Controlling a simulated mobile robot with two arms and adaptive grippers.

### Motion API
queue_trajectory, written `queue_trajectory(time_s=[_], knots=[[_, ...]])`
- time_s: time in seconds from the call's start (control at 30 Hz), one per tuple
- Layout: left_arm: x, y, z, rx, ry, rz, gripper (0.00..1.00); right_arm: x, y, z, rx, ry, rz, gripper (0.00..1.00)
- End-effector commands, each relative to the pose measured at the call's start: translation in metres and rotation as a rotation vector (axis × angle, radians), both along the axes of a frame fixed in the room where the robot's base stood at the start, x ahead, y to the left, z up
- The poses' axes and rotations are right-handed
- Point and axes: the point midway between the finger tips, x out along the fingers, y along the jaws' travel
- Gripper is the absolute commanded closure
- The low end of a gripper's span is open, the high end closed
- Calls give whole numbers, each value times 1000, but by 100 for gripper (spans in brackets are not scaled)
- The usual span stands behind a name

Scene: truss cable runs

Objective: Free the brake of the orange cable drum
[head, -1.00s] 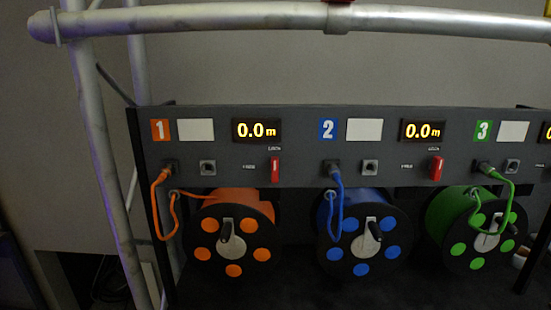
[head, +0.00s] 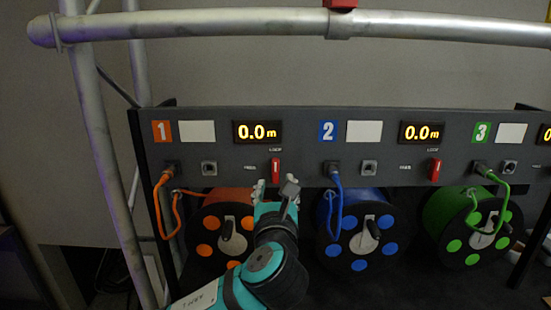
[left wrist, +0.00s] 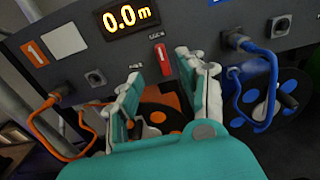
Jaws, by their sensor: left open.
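The orange cable drum (head: 205,250) hangs under panel section 1, partly hidden by my left arm; part of it shows in the left wrist view (left wrist: 157,117). Its brake is the red lever (head: 276,168) right of the first panel section. It stands upright, pointing to the LOCK label above it, with a FREE label to its left. It also shows in the left wrist view (left wrist: 162,59). My left gripper (head: 274,188) is open and empty just below the lever. In the left wrist view its fingers (left wrist: 158,70) are spread, with the lever ahead between them.
The blue drum (head: 362,238) and green drum (head: 470,225) sit to the right. An orange cable (head: 162,205) loops at the left and a blue cable (head: 334,205) right of my gripper. A silver truss tube (head: 230,22) crosses above the panel.

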Motion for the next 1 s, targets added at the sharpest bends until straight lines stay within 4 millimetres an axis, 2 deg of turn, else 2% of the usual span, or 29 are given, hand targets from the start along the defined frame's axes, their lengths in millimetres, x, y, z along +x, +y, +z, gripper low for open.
queue_trajectory(time_s=[0.03, 0.3, 0.5, 0.7, 1.0], knots=[[13, 2, 3, 2, 2, 5, 60, 0, -1, 8, -1, -1, 1, 60], [72, 1, 4, 0, 3, 2, 60, 1, -2, 27, -3, -2, 2, 60], [106, 0, 3, -2, 1, 1, 60, 1, -2, 38, -3, -2, 2, 60], [123, 0, 1, -2, 1, -1, 60, 1, -2, 42, -2, -1, 2, 60], [126, 0, 0, -3, 0, -2, 60, 1, -2, 42, -2, 0, 2, 60]])
